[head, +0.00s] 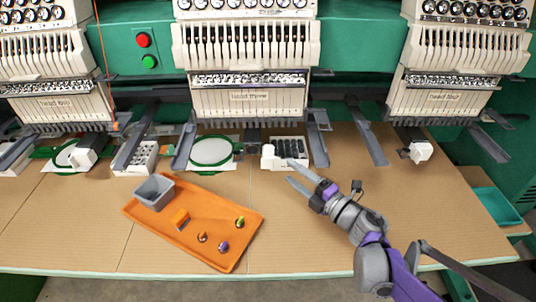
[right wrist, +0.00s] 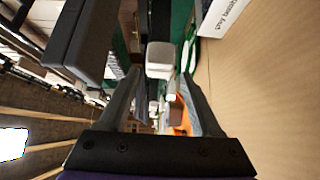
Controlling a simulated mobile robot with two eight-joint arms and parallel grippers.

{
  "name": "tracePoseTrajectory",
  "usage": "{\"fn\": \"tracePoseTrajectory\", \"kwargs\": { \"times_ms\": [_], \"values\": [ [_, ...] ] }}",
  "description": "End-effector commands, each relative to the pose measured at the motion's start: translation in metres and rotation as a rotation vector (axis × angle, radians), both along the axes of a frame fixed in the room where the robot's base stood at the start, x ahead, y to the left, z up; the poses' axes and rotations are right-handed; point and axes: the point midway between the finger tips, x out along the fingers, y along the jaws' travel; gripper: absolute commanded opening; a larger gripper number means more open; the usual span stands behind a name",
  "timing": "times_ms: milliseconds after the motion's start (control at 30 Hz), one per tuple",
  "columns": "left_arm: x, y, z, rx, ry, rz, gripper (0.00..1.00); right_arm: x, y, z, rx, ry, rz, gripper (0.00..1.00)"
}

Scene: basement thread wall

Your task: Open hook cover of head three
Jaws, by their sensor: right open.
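The middle machine head (head: 248,101), whose label seems to read head three, hangs above the table. A small white block (head: 268,152), seemingly its hook cover, stands below it, right of a green hoop (head: 211,152). I cannot tell whether it is closed. My right gripper (head: 290,173) is open and empty, its fingertips just right of and nearer than the white block. In the right wrist view, a white block (right wrist: 160,60) shows between and beyond the open fingers (right wrist: 158,75), apart from them. My left gripper is not in view.
A white tray with dark bobbins (head: 291,147) sits right beside the block. Grey arms (head: 318,137) stick out under the head on both sides. The table's front right is clear except my arm.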

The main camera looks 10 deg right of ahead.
Motion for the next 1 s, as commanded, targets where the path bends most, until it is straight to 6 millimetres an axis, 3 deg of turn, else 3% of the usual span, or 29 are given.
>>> {"fn": "tracePoseTrajectory", "kwargs": {
  "times_ms": [300,500,900,1000],
  "values": [
    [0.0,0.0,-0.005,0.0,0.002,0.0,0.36,0.049,0.035,-0.001,0.002,0.002,0.003,0.65],
    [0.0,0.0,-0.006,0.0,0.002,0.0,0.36,0.071,0.05,0.0,0.003,0.001,0.002,0.65],
    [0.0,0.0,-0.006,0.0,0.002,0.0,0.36,0.078,0.055,0.0,0.002,0.002,0.0,0.65],
    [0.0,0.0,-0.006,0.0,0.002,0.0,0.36,0.078,0.055,0.0,0.002,0.002,0.0,0.51]
  ]
}}
